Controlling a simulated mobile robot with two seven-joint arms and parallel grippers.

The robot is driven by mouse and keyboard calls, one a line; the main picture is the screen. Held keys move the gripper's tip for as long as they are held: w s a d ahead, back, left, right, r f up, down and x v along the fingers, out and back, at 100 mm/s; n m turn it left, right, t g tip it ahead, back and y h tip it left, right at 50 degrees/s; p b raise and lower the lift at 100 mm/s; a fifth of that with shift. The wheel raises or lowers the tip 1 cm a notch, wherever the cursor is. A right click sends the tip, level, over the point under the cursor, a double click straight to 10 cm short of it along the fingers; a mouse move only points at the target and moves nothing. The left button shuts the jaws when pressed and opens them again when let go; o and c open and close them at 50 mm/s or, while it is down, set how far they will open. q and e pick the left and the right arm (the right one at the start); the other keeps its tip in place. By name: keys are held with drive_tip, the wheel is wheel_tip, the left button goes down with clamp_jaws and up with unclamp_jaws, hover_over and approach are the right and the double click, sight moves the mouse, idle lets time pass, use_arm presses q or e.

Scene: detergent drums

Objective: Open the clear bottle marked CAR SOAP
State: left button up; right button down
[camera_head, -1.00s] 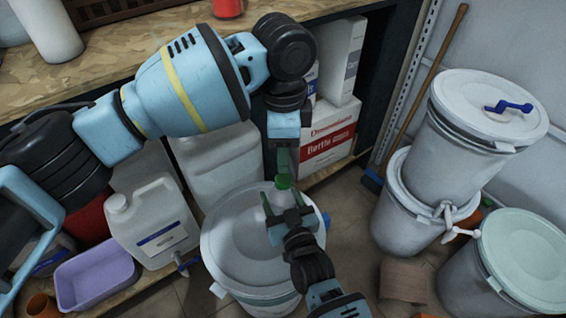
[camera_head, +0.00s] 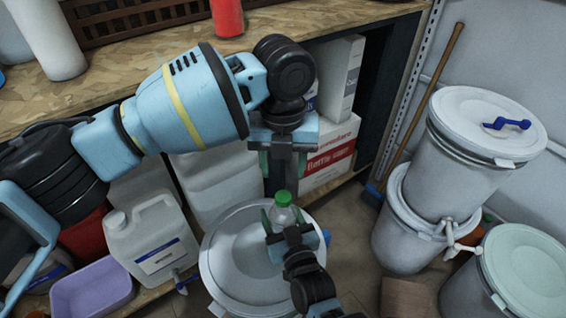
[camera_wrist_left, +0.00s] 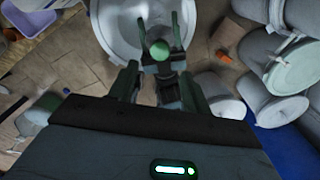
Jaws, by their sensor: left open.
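A clear bottle (camera_head: 283,216) with a green cap (camera_head: 283,198) stands upright in front of the white drum's lid in the head view. Its marking cannot be read. My right gripper (camera_head: 284,224) comes from below with a finger on each side of the bottle's body and appears shut on it. The cap sits on the bottle's top. My left gripper (camera_head: 282,174) points down above the cap, fingers spread and empty. In the left wrist view the green cap (camera_wrist_left: 160,49) shows ahead of the left gripper's fingers (camera_wrist_left: 159,85), between the right gripper's fingers (camera_wrist_left: 159,32).
A white lidded drum (camera_head: 225,262) stands below the bottle. A white jug (camera_head: 152,240) and a lilac tub (camera_head: 92,288) are at the left. Stacked grey drums (camera_head: 465,150) stand at the right. A wooden shelf (camera_head: 330,14) runs along the back.

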sight(283, 196)
use_arm(q)
drive_tip(key=m, duration=0.5)
drive_tip(key=shift+m, duration=0.4)
drive_tip(key=shift+f, duration=4.05)
drive_tip(key=shift+c, duration=0.2)
